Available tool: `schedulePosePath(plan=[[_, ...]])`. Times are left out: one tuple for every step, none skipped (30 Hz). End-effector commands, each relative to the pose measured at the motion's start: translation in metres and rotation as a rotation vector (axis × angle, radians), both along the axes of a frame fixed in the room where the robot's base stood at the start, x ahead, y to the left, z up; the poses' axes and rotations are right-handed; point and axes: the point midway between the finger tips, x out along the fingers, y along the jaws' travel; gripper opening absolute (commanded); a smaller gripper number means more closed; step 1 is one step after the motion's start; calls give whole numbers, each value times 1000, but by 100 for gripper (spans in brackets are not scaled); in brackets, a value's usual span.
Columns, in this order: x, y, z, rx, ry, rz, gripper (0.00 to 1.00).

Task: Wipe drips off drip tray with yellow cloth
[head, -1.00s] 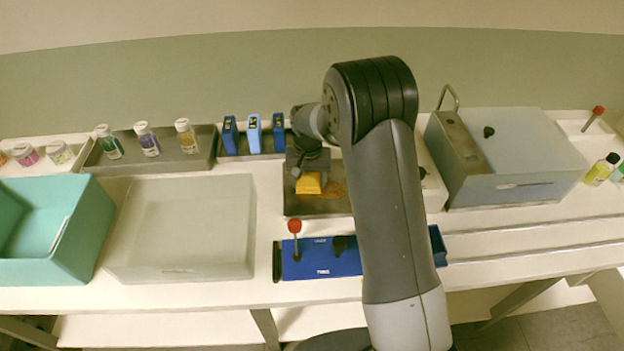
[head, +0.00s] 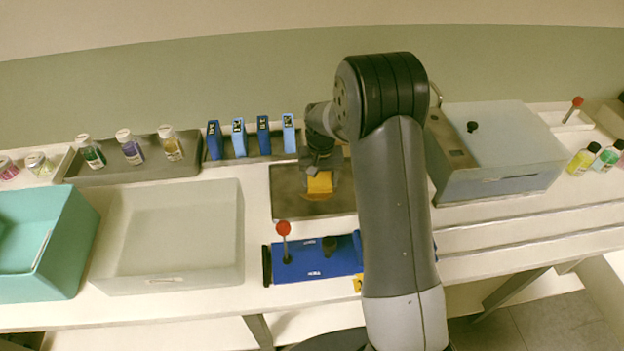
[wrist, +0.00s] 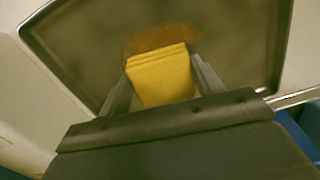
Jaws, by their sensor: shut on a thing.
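My gripper (head: 319,168) is shut on the folded yellow cloth (head: 319,184) and holds it over the dark metal drip tray (head: 287,207). In the wrist view the cloth (wrist: 162,78) sits between the two fingers, its far end at a brown-orange drip stain (wrist: 160,39) on the tray (wrist: 90,45). The stain shows around the cloth's far edge; part of it is hidden by the cloth. In the head view I cannot make out the stain now. Whether the cloth presses on the tray is hard to tell.
A blue fixture (head: 318,262) with a red-knobbed lever (head: 283,230) stands in front of the tray. A grey box (head: 500,170) is to the right. Several blue boxes (head: 263,134) and bottles (head: 130,147) stand behind. A translucent bin (head: 170,240) and teal bin (head: 60,250) are left.

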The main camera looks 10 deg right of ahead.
Motion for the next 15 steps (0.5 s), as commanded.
schedulePosePath(plan=[[0,-5,-1,0,0,-2,45],[0,-7,-1,0,0,-1,45],[0,-8,0,0,1,0,45],[0,-9,0,0,1,0,45],[0,-9,0,0,1,0,45],[0,-10,0,0,1,0,45],[0,-11,0,0,1,0,45],[0,-12,0,0,1,0,45],[0,-15,-1,0,1,-1,45],[0,-17,-1,0,1,-2,45],[0,-19,-1,0,1,-2,45],[0,-23,-1,0,1,-2,45],[0,-25,-1,0,1,-1,45],[0,-28,-1,0,1,-2,45],[0,-32,-1,0,1,-2,45]])
